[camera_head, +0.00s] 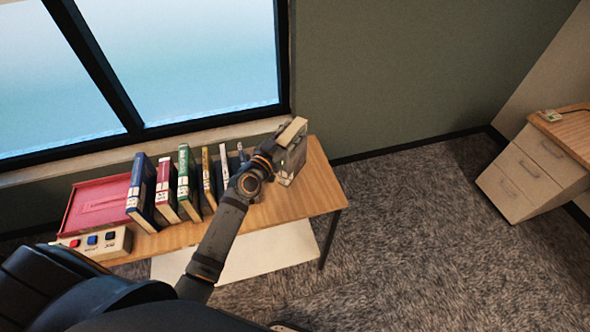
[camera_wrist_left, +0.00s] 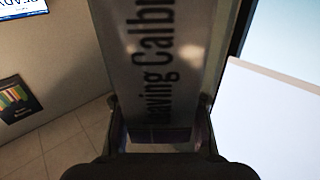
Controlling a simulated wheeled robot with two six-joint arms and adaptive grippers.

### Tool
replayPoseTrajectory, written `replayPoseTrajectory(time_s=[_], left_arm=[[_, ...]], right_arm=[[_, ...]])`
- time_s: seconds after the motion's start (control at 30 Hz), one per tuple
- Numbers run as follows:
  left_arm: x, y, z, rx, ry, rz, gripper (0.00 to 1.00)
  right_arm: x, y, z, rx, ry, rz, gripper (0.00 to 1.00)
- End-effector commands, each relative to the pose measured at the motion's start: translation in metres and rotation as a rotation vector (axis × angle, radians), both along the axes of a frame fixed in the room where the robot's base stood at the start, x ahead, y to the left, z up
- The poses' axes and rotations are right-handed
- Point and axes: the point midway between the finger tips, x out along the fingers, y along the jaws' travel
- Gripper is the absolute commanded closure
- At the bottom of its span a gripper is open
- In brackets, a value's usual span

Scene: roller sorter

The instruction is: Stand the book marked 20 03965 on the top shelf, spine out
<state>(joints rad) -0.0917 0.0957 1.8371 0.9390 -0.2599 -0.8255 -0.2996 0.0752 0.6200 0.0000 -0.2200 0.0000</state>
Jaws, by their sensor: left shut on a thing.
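My left gripper (camera_head: 279,160) is shut on a grey book (camera_head: 291,166) above the right end of the wooden table. Its pale page edges face up in the head view. In the left wrist view the held book (camera_wrist_left: 160,65) shows a grey face with large dark lettering, "aving Calbu", between the two fingers (camera_wrist_left: 160,125). I cannot read the mark 20 03965 on any book. No top shelf can be made out. My right gripper is not in view.
Several books, among them a blue (camera_head: 141,187), a red (camera_head: 165,188) and a green one (camera_head: 187,180), stand on the table (camera_head: 308,195) left of the gripper. A red tray (camera_head: 90,208) and a button box (camera_head: 93,243) lie farther left. A drawer cabinet (camera_head: 535,170) stands right, across open carpet.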

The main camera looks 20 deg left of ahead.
Motion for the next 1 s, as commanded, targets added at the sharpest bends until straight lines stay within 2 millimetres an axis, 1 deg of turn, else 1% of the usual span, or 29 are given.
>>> replayPoseTrajectory(time_s=[0.03, 0.3, 0.37, 0.5, 0.6, 0.67, 0.8, 0.83, 0.93, 1.0], left_arm=[[0.004, 0.001, 0.007, -0.001, -0.003, 0.012, 1.00], [0.008, 0.005, 0.006, -0.001, -0.003, 0.032, 1.00], [0.008, 0.004, -0.002, -0.003, -0.002, 0.031, 1.00], [0.008, 0.004, -0.034, -0.002, -0.001, 0.030, 1.00], [0.008, 0.004, -0.050, -0.001, -0.002, 0.031, 1.00], [0.008, 0.004, -0.055, -0.002, -0.003, 0.031, 1.00], [0.008, 0.004, -0.056, -0.001, -0.003, 0.030, 1.00], [0.008, 0.004, -0.059, -0.002, -0.003, 0.030, 1.00], [0.008, 0.004, -0.080, -0.002, -0.001, 0.030, 1.00], [0.008, 0.004, -0.090, -0.002, -0.002, 0.030, 1.00]], right_arm=[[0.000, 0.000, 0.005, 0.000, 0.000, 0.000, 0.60], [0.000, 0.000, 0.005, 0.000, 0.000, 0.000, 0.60], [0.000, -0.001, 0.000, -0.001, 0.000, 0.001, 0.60], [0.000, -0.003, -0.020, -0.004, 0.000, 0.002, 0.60], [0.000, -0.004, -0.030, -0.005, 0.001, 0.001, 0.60], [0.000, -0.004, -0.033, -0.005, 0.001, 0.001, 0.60], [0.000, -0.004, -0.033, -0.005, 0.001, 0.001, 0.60], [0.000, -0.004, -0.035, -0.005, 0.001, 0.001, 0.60], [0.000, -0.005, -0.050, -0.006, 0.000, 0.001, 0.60], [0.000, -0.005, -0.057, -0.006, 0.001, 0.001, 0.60]])
